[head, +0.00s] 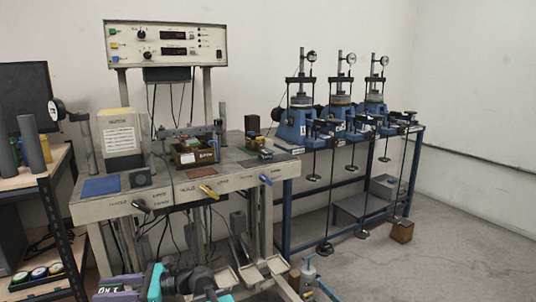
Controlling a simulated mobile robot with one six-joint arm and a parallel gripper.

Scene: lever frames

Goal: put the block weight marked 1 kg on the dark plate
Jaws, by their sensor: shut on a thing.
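My arm comes in along the bottom edge, with dark links and teal parts. My gripper (130,287) is low at the bottom left, partly cut off by the frame edge, in front of and below the bench. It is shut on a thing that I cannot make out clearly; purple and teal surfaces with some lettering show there. I cannot read a 1 kg mark. A small dark plate (141,179) lies on the bench top, just right of a blue mat (101,187). My gripper is well apart from the plate.
A box of small parts (195,155) stands on the bench (228,172), right of the plate. A pale instrument (121,137) stands behind the plate. Levers stick out from the bench front. Blue lever frames (297,125) stand at right. A shelf (40,180) is at left; open floor lies right.

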